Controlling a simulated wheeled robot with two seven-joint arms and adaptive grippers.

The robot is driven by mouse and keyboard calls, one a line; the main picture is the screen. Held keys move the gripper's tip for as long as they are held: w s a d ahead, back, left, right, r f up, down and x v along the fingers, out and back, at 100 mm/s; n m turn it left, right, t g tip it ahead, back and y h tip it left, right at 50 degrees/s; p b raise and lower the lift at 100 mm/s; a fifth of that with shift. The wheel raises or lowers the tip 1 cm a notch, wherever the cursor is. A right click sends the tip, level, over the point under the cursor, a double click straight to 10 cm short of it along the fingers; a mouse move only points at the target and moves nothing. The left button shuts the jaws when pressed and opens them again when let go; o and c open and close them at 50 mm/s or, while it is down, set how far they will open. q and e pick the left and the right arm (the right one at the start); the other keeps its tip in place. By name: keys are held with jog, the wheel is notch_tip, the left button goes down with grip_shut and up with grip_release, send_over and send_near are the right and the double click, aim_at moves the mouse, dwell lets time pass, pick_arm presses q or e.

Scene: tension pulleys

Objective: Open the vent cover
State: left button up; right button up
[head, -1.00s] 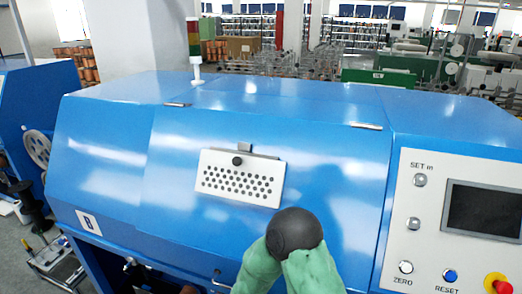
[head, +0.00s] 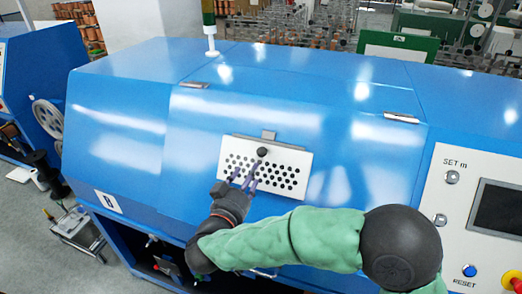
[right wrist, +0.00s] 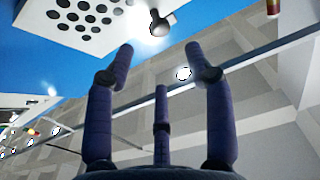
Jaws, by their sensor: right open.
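The vent cover (head: 292,184) is a white plate with rows of dark holes on the sloped front of the blue machine, and it lies flat against it. A round black knob (head: 262,152) sits near its top edge, below a small grey tab. My right gripper (head: 246,178) is open and reaches up to the cover's lower left part, just below the knob. In the right wrist view its spread fingers (right wrist: 160,68) hold nothing, and the cover (right wrist: 85,22) and knob (right wrist: 159,23) are beyond the fingertips. I cannot tell whether a finger touches the cover. My left gripper is not in view.
The blue machine (head: 130,150) fills the middle, with a control panel (head: 450,205) and screen on the right. A signal lamp pole (head: 210,35) stands behind it. Another blue machine (head: 45,85) and a wheel are at the left.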

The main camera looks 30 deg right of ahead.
aim_at(261, 153)
jog(key=x, duration=1)
jog(key=shift+w, duration=0.1)
grip_shut()
